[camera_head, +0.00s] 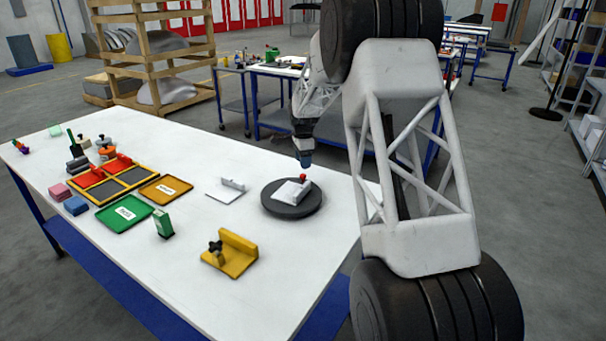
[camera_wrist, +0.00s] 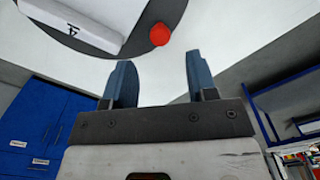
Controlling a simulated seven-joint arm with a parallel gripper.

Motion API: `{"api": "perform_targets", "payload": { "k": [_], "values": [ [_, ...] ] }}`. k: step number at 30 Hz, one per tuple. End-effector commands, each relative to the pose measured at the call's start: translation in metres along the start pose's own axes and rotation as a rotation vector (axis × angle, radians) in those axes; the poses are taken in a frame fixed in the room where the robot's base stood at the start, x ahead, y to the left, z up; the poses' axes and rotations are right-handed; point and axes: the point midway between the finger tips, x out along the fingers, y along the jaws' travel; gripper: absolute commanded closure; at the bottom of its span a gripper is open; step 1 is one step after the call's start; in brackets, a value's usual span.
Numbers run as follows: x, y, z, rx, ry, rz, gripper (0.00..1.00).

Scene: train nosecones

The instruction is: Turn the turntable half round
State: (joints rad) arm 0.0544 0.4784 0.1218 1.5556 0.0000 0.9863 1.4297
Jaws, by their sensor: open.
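The turntable (camera_head: 283,209) is a dark grey round disc lying on the white table, toward its right end. A white block (camera_head: 291,191) sits on it, and a small red knob (camera_head: 303,177) shows at the block's far side. In the wrist view the turntable (camera_wrist: 170,14) fills the upper left, with the white block (camera_wrist: 78,20) marked with a dark sign and the red knob (camera_wrist: 160,34) at the disc's edge. My gripper (camera_head: 305,164) is above the knob in the head view. In the wrist view my gripper's (camera_wrist: 157,75) blue fingers are apart and empty, with the knob beyond them.
A yellow angled fixture (camera_head: 232,254) stands in front of the turntable. A white plate with a bracket (camera_head: 228,189) lies to its left. Green (camera_head: 124,213) and orange (camera_head: 166,189) trays and several small parts fill the table's left. Bare table surrounds the turntable.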

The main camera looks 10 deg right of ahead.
Motion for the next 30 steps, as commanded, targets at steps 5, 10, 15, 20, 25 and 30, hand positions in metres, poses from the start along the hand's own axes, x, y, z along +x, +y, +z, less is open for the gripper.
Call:
{"api": "perform_targets", "payload": {
  "k": [5,10,15,20,25,30],
  "values": [
    [0.022,0.0,0.0,0.0,0.0,0.001,0.48],
    [0.042,0.0,0.0,0.0,0.0,0.0,0.48],
    [0.054,0.0,0.0,0.0,0.0,0.0,0.48],
    [0.059,0.0,0.0,0.0,0.0,-0.001,0.48],
    [0.059,0.0,0.0,0.0,0.0,-0.001,0.48],
    [0.059,0.0,0.0,0.0,0.0,-0.001,0.63]
  ]
}}
